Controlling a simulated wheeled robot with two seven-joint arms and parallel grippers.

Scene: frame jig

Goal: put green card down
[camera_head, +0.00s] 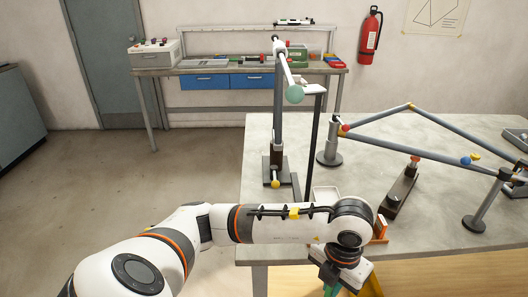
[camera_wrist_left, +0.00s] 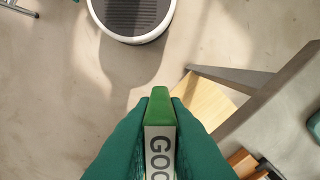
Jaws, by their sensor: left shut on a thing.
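The green card (camera_wrist_left: 160,138) shows in the left wrist view as a green top with a white face bearing dark letters that read "GOO", the rest cut off. My left gripper (camera_wrist_left: 158,112) is shut on it, with a dark green finger on each side. In the head view my left gripper (camera_head: 331,289) hangs at the bottom, by the near edge of the grey table (camera_head: 300,250). There the card is mostly hidden by my wrist or cut off by the frame. My right gripper does not show.
An orange-brown wooden piece (camera_head: 380,229) sits at the table's near edge, right beside my left wrist. A grey rod frame (camera_head: 375,118) on stands fills the right of the table. A dark block with a red knob (camera_head: 401,188) lies nearer. The floor at left is clear.

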